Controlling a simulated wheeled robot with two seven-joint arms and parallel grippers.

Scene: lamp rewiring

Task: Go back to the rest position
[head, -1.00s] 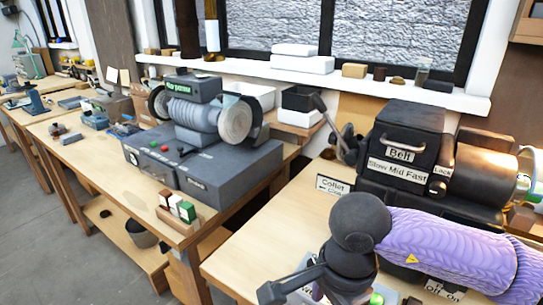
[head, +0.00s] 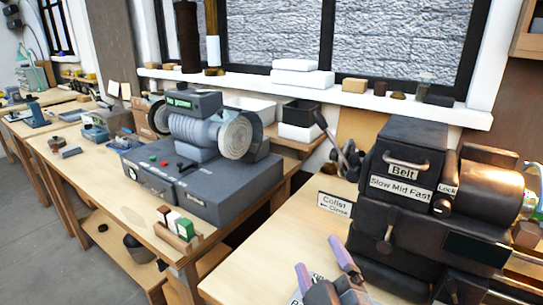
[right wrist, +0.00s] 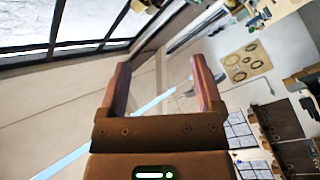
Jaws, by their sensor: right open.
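My right gripper (head: 318,253) is at the bottom of the head view, low in front of the right workbench. Its two purple-tinted fingers are apart. In the right wrist view the right gripper (right wrist: 160,68) is open, with two reddish fingers and nothing held between them. My left gripper is not in view.
A dark lathe (head: 400,190) labelled "Belt" stands on the right workbench (head: 270,255), close to my right gripper. A bench grinder (head: 205,135) sits on a grey box on the middle bench. Grey floor is open at left.

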